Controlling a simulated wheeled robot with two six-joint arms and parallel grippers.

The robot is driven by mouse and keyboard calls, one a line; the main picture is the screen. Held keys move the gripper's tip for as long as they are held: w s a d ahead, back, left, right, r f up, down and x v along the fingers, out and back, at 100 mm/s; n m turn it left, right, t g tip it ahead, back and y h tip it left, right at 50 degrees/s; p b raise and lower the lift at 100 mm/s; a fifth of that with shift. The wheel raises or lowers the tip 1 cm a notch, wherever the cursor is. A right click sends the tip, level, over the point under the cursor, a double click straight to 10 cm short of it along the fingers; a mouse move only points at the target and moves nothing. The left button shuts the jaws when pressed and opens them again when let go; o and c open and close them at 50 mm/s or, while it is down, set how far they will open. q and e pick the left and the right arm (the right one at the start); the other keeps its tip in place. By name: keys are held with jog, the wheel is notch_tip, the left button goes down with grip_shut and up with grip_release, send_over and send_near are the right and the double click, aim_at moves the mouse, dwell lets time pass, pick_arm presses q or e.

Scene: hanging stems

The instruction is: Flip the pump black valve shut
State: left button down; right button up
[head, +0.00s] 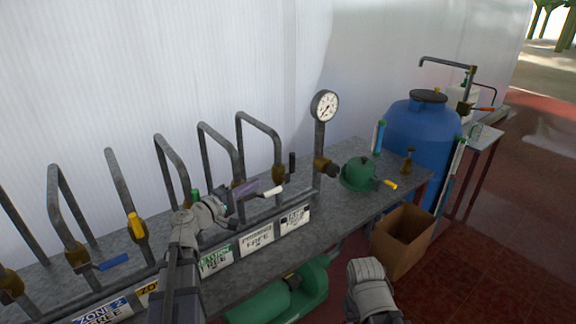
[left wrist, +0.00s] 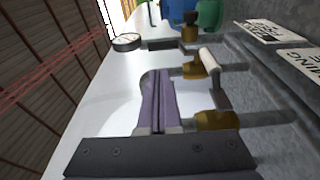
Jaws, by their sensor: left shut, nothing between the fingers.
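The black valve handle (head: 292,163) stands upright beside a brass valve body (head: 278,174) at the foot of a bent grey pipe, right of the middle of the bench. In the left wrist view a dark bar that looks like this handle (left wrist: 166,44) lies beyond my fingertips. My left gripper (head: 246,188) is shut and empty, its purple fingers left of the black handle and close to a white handle (head: 272,191). The wrist view shows the shut fingers (left wrist: 158,85) pointing toward the dark bar, with a gap between. Only a grey part of my right arm shows; its gripper is out of sight.
A pressure gauge (head: 325,106) on a post and a green pump-like body (head: 359,174) stand to the right. Several pipes with coloured handles stand to the left. A blue tank (head: 424,132) and cardboard box (head: 402,241) are beyond. Bare bench top lies around the green body.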

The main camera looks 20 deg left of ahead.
aim_at(290, 162)
dwell(0.3)
pick_arm(q)
jog(key=x, duration=1.4)
jog(key=shift+a, duration=0.1)
jog(key=shift+r, duration=0.1)
